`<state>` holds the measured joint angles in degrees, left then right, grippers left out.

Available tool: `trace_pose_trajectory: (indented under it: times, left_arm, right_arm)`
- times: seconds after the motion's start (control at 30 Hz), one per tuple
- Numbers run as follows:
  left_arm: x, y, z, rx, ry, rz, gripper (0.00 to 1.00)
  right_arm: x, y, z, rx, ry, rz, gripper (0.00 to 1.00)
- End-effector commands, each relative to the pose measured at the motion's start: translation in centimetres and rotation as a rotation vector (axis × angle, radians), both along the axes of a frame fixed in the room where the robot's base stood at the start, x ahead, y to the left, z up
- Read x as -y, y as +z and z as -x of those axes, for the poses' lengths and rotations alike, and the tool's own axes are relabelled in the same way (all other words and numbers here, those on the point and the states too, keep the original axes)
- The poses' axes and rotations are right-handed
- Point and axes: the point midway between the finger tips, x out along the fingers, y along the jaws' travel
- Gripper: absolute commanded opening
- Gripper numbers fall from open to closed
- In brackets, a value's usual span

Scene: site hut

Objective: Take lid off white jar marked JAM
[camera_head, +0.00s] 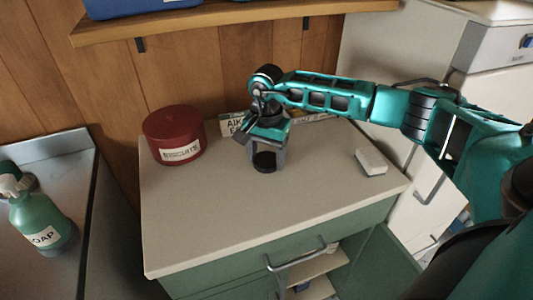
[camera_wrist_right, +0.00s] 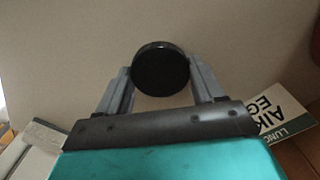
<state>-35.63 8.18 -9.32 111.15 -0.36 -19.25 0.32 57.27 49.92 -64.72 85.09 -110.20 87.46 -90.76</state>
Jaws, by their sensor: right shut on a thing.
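My right gripper (camera_head: 265,157) points down over the pale counter, its fingers closed on a round black lid (camera_head: 264,164). In the right wrist view the lid (camera_wrist_right: 161,70) shows as a dark disc between the two grey fingertips of the gripper (camera_wrist_right: 160,75). I see no white jar and no JAM label in either view; whether a jar is hidden behind the lid I cannot tell. My left gripper is not in view.
On the counter (camera_head: 215,215), a red tin marked BISCUITS (camera_head: 174,137) stands left, a lettered box (camera_head: 232,124) behind the gripper, a small white block (camera_head: 371,161) right. The front counter is clear. A shelf (camera_head: 220,18) overhangs behind. A green SOAP bottle (camera_head: 42,220) stands far left.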

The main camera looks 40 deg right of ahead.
Motion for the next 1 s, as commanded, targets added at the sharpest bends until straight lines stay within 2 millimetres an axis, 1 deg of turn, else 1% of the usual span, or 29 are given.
trace_pose_trajectory:
  times: [0.23, 0.27, 0.5, 0.77, 0.83, 0.87, 1.0]
  left_arm:
    - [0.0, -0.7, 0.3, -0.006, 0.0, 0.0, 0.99]
    - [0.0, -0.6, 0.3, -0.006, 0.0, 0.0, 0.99]
    - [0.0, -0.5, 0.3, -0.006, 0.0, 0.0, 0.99]
    - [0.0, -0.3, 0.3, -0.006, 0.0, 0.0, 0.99]
    - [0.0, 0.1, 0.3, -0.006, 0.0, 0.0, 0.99]
    - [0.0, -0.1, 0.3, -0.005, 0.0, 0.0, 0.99]
    - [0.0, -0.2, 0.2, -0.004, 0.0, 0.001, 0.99]
  right_arm:
    - [0.0, -0.5, 0.0, 0.0, 0.0, 0.0, 0.31]
    - [0.0, -0.3, 0.0, 0.0, 0.0, 0.0, 0.69]
    - [0.0, -0.3, 0.0, 0.0, 0.0, 0.0, 0.92]
    - [0.0, -0.1, 0.0, 0.0, 0.0, 0.0, 0.93]
    - [0.0, 0.4, 0.0, 0.0, 0.0, 0.0, 0.93]
    - [0.0, 0.5, 0.0, 0.002, 0.0, 0.0, 0.93]
    - [0.0, 2.9, -0.1, 0.004, 0.0, 0.0, 0.93]
